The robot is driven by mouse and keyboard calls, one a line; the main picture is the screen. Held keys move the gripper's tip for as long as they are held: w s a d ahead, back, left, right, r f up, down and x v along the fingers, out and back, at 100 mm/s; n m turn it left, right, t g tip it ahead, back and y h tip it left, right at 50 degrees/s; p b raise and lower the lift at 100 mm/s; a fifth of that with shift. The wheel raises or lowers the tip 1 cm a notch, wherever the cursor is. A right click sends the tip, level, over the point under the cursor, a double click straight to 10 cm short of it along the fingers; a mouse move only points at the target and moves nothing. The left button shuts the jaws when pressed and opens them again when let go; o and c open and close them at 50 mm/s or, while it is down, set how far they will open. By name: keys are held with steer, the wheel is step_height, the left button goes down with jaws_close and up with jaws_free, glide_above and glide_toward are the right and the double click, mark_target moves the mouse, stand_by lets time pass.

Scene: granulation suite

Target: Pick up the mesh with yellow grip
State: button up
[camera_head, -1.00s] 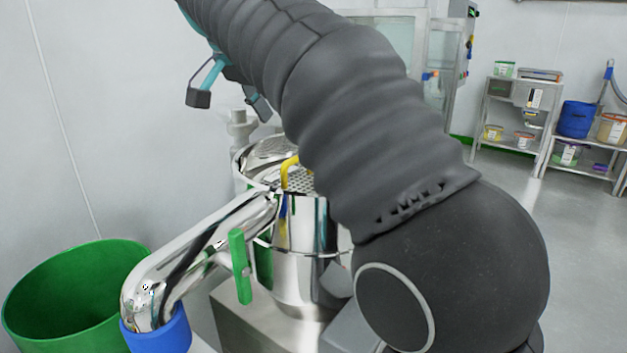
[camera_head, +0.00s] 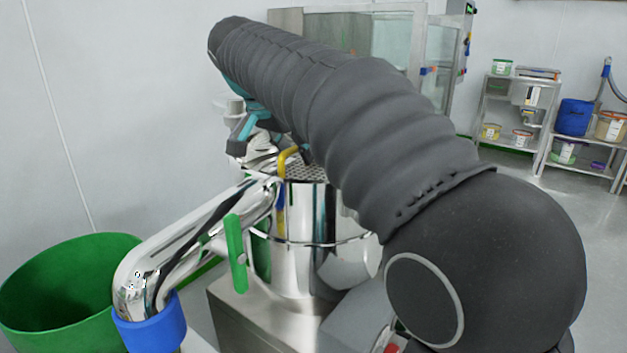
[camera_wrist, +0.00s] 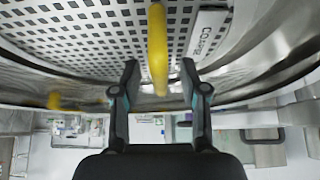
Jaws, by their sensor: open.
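The mesh is a perforated metal plate (camera_wrist: 90,38) with a yellow grip (camera_wrist: 158,50), seated in the top of a shiny steel vessel (camera_head: 305,215). In the head view the yellow grip (camera_head: 284,160) stands up from the mesh at the vessel's rim. My gripper (camera_wrist: 160,82) is open in the wrist view, with one finger on each side of the yellow grip. Nothing shows clamped between the fingers. In the head view my gripper (camera_head: 270,142) is just above the vessel, partly hidden by my arm.
A steel spout pipe (camera_head: 200,230) with a green handle (camera_head: 236,253) runs to a blue collar (camera_head: 150,325). A green bin (camera_head: 70,290) stands at left. Shelves (camera_head: 515,115) with tubs stand at the back right. The wall is close behind the vessel.

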steer(key=shift+f, duration=0.1)
jaws_close()
stand_by(0.3)
